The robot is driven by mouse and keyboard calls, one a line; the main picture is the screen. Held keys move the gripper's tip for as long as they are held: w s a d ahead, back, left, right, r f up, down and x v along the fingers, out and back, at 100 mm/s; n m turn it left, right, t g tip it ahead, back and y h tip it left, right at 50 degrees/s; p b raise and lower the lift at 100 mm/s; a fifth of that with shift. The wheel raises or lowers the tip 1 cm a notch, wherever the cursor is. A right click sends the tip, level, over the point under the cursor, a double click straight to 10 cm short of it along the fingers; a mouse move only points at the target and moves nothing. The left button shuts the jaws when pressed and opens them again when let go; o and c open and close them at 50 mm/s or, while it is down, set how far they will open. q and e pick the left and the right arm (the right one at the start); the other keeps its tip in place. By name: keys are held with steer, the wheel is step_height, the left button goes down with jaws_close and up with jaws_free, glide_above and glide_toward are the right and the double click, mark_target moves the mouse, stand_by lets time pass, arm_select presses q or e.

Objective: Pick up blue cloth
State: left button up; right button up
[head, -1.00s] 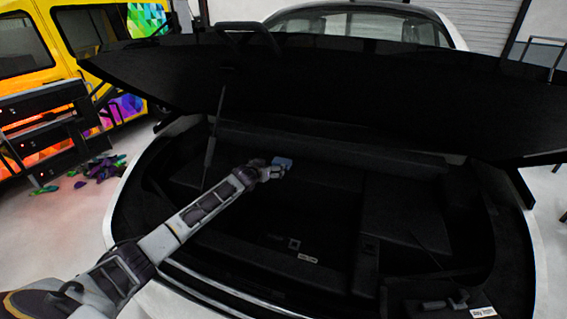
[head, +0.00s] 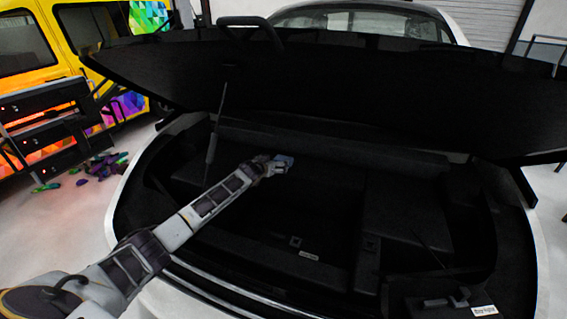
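The blue cloth (head: 286,160) is a small light-blue patch inside the dark open trunk, towards its back wall. My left arm reaches in from the lower left across the trunk's front edge. My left gripper (head: 279,167) is right at the cloth and covers part of it. The fingers are too small and dark to tell whether they are open or shut on the cloth. My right gripper is not in view.
The raised black lid (head: 330,85) hangs over the back of the trunk, with a thin strut (head: 214,130) at the left. The white car body (head: 125,200) rims the trunk. A yellow vehicle (head: 85,30) and a dark tool cart (head: 45,130) stand at the left.

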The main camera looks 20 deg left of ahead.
mark_target(282, 159)
arm_select(q)
steer(key=b+x, duration=0.1)
steer(key=x, duration=0.3)
steer(key=shift+w, duration=0.2)
steer(key=shift+w+f, duration=0.2)
steer(key=shift+w, duration=0.1)
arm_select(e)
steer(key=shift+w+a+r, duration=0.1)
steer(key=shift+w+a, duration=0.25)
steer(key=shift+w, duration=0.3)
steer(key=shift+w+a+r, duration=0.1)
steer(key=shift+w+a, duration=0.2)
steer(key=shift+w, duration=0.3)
arm_select(q)
steer(key=shift+w, duration=0.1)
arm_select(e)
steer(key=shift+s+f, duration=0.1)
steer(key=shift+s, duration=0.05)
